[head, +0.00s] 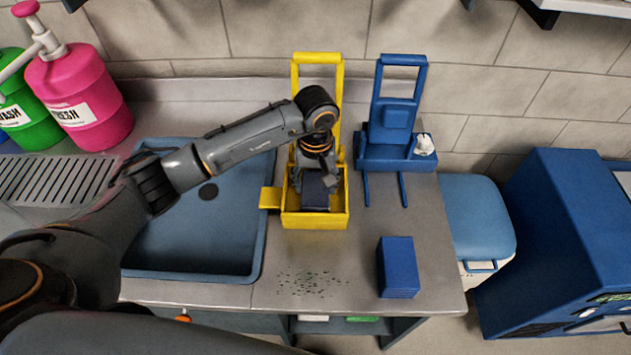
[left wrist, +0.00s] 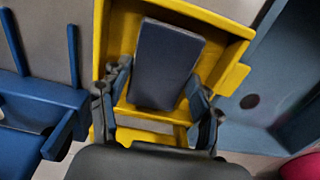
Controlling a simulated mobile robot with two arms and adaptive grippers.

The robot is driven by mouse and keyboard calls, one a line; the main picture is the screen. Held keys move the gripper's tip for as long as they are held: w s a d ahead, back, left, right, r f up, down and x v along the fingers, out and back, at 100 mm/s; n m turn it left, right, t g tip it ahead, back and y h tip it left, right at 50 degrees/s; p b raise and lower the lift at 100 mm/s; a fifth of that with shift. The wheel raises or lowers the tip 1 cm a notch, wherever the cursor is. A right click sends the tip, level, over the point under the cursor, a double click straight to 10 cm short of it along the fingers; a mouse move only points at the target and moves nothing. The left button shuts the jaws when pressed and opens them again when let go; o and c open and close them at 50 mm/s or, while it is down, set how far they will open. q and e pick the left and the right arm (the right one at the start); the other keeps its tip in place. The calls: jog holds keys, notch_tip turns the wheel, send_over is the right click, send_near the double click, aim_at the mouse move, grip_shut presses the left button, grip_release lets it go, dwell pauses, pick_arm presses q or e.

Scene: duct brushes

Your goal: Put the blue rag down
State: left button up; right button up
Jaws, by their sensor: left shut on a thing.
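My left gripper (head: 318,178) reaches down into a yellow caddy (head: 341,213) with a tall handle, which stands on the steel counter right of the sink. It is shut on a dark blue folded rag (head: 318,190). In the left wrist view the rag (left wrist: 165,65) lies between the two fingers, inside the caddy's walls (left wrist: 101,40). I cannot tell whether the rag touches the caddy floor. A second blue folded block (head: 397,268) sits on the counter near the front right. My right gripper is not in view.
A blue caddy (head: 390,152) with two prongs stands to the right of the yellow one. Dark specks (head: 310,284) lie on the front counter. A blue sink (head: 200,235), pink jug (head: 85,100) and green jug (head: 25,125) are at left; a blue-lidded bin (head: 475,215) stands at right.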

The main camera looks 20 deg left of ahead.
aim_at(316, 187)
pick_arm(q)
jog(key=o, duration=1)
jog(key=shift+r+p, duration=0.2)
jog(key=shift+p, duration=0.1)
jog(key=shift+r+b, duration=0.25)
jog(key=shift+b, duration=0.1)
notch_tip(316, 187, up, 11)
jog(key=b, duration=0.3)
jog(key=shift+r, duration=0.2)
jog(key=shift+f, duration=0.1)
